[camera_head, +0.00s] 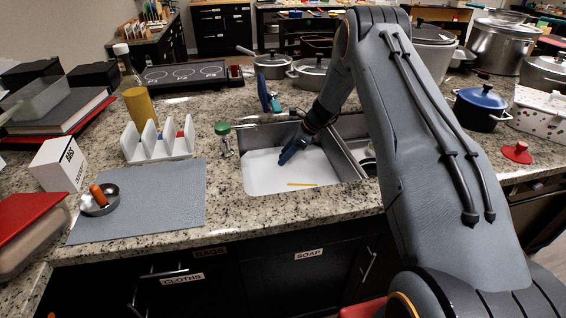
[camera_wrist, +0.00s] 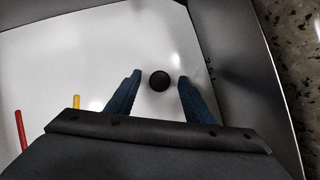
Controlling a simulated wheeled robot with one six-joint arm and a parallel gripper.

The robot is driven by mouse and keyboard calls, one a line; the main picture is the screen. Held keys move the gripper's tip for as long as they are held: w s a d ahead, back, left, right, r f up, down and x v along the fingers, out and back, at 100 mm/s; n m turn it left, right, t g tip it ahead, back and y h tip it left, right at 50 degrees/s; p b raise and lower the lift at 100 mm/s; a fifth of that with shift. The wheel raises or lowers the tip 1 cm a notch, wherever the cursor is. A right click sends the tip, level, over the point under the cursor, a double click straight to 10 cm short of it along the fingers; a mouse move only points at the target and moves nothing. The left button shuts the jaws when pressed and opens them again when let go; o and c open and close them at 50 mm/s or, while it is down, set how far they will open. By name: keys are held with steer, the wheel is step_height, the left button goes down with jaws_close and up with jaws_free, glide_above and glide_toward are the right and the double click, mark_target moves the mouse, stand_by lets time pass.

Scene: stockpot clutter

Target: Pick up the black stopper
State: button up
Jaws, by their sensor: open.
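The black stopper (camera_wrist: 160,81) is a small round dark piece on the white floor of the sink basin. My gripper (camera_head: 291,150) is open and empty, reaching down into the basin in the head view. The stopper cannot be made out in the head view, and its height relative to the fingertips is unclear.
A yellow stick (camera_head: 302,184) lies on the basin floor; a red stick (camera_wrist: 20,131) shows in the wrist view. The grey sink wall (camera_wrist: 235,70) rises to the right of the gripper. A green-capped shaker (camera_head: 223,140) stands left of the sink.

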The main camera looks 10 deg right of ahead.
steer(key=shift+c, duration=0.5)
steer(key=c, duration=1)
steer(key=shift+r, duration=0.1)
steer(key=shift+c, duration=0.2)
